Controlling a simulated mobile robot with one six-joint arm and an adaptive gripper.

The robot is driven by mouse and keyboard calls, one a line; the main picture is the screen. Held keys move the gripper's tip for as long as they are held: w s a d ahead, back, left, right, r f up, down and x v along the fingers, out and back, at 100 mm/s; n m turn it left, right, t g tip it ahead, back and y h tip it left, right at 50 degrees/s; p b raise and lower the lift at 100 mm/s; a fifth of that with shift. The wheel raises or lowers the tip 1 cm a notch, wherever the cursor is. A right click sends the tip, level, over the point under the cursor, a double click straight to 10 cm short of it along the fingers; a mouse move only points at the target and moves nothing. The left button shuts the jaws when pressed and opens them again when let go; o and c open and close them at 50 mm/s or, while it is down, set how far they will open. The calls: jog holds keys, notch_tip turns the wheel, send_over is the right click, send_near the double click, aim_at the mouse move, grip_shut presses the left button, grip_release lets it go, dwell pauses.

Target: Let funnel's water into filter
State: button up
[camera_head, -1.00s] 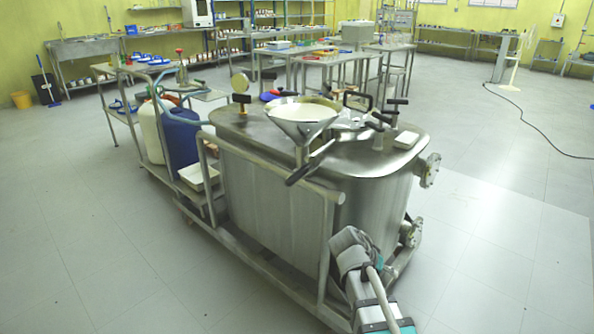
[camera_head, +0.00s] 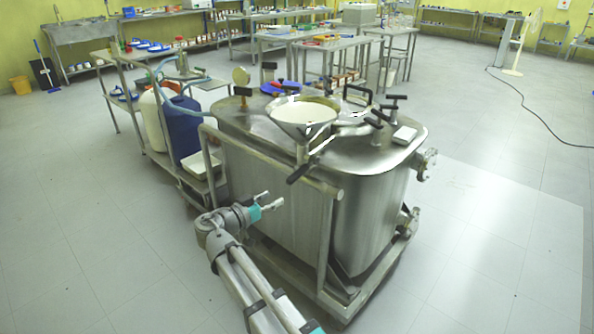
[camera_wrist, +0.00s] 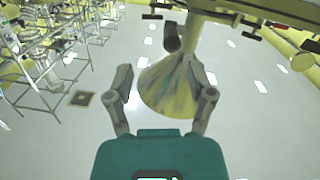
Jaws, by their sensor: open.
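The funnel (camera_head: 290,127) is a wide metal cone above the top of the steel filter vessel (camera_head: 375,180). A pale, whitish surface shows inside it; I cannot tell the liquid level. A dark valve handle (camera_head: 299,172) sits at the funnel's lower stem, slanting down to the left. My gripper (camera_head: 271,200) is open and empty, in front of the vessel's left side, below and left of the handle. In the wrist view my gripper (camera_wrist: 168,78) has its fingers apart, with the funnel cone (camera_wrist: 176,85) beyond them, wide end down, and the dark handle (camera_wrist: 172,37) near its narrow end.
A metal rail (camera_head: 275,170) of the vessel's frame runs close to my gripper. A blue drum (camera_head: 183,127) and a white drum (camera_head: 152,120) stand at left. The floor in front is clear.

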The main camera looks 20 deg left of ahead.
aim_at(297, 175)
jog(key=shift+s+a+r+t, duration=0.2)
jog(key=shift+s+a+r, duration=0.15)
jog(key=shift+a, duration=0.25)
jog(key=shift+s+a+r+t, duration=0.25)
jog(key=shift+a+r, duration=0.1)
jog(key=shift+a, duration=0.2)
jog(key=shift+w, duration=0.1)
jog(key=x, duration=1.3)
jog(key=shift+w+d+f, duration=0.1)
jog(key=shift+w+d, duration=0.05)
jog(key=shift+w, duration=0.2)
grip_shut()
